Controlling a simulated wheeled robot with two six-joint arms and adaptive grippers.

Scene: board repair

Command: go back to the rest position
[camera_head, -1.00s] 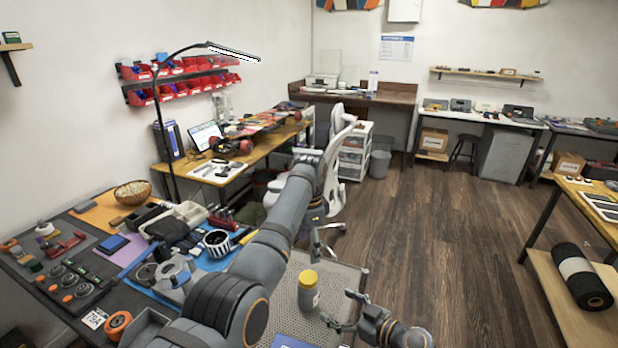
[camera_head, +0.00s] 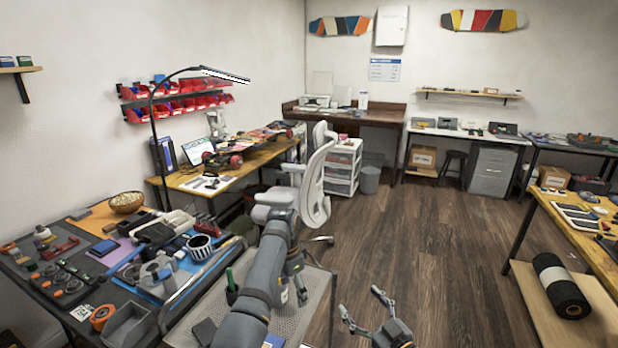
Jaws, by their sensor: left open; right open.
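My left arm rises through the lower middle of the head view, and its gripper (camera_head: 299,290) hangs down at the arm's far end, over the right part of a grey mesh-topped cart (camera_head: 318,292). This gripper is small and partly hidden by its own arm; I see nothing held in it. My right gripper (camera_head: 361,302) is at the bottom centre, right of the cart and above the wooden floor. Its two fingers are spread wide with nothing between them.
The dark workbench (camera_head: 90,262) with tools and parts lies left of the cart. A white office chair (camera_head: 316,190) stands just beyond my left arm. A wooden table (camera_head: 575,235) is at the right. The floor (camera_head: 430,245) between is clear.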

